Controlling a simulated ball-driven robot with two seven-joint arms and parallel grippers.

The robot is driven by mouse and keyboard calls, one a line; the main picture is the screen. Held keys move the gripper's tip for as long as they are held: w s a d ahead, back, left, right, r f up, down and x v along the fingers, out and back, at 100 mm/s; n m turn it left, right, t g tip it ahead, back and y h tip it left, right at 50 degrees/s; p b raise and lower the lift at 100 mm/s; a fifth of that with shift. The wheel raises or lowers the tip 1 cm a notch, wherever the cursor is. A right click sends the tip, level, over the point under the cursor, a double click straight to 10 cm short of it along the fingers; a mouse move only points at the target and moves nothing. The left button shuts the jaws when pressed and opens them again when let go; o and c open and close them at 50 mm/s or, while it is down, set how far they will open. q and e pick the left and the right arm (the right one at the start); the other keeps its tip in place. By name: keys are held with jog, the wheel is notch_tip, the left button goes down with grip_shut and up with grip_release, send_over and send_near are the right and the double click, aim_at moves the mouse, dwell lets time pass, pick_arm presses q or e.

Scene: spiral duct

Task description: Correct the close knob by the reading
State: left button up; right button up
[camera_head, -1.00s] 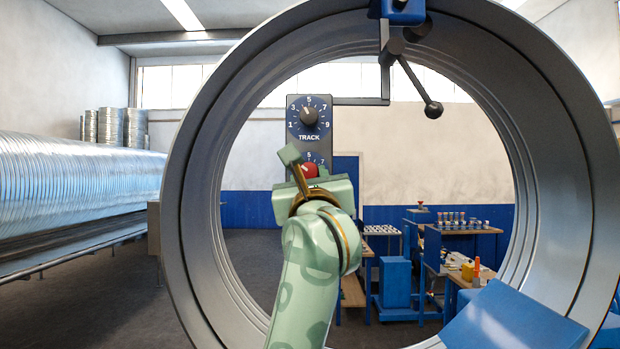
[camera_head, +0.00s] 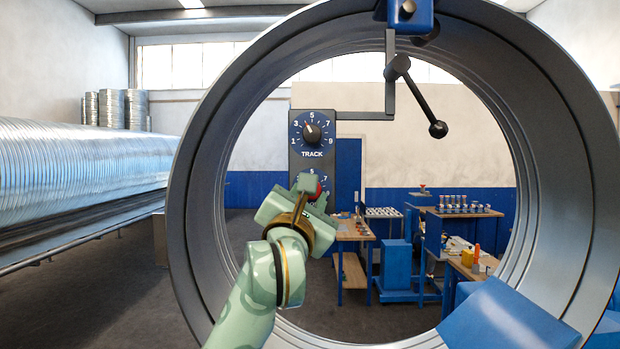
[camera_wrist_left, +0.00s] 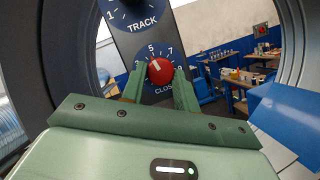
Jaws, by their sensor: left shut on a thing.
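The red close knob (camera_wrist_left: 160,71) sits on the lower dial of a dark control panel (camera_head: 296,160), its white pointer line near 5 in the left wrist view. My left gripper (camera_wrist_left: 158,88) has its green fingers on both sides of the knob and is shut on it. In the head view, the gripper (camera_head: 312,188) covers most of the lower dial and only a bit of red shows. Above it, the black TRACK knob (camera_head: 312,131) points a little left of 5. My right gripper is not in view.
A large metal ring (camera_head: 200,130) surrounds the panel. A black lever with a ball end (camera_head: 438,129) hangs from its top. A blue block (camera_head: 508,318) is at the lower right. Workbenches (camera_head: 460,212) stand beyond the ring, and a long spiral duct (camera_head: 80,175) lies at the left.

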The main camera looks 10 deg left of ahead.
pick_arm(q)
jog(key=m+h+p, duration=0.1)
jog(key=m+p, duration=0.2)
jog(key=shift+a+g, duration=0.1)
jog(key=shift+g, duration=0.2)
dwell(0.3)
jog(key=o, duration=1)
jog(key=shift+w, duration=0.1)
jog(key=shift+c, duration=0.2)
jog(key=b+v, duration=0.4)
jog(key=v, duration=1.2)
jog(key=shift+a+b, duration=0.2)
jog(key=shift+b, duration=0.2)
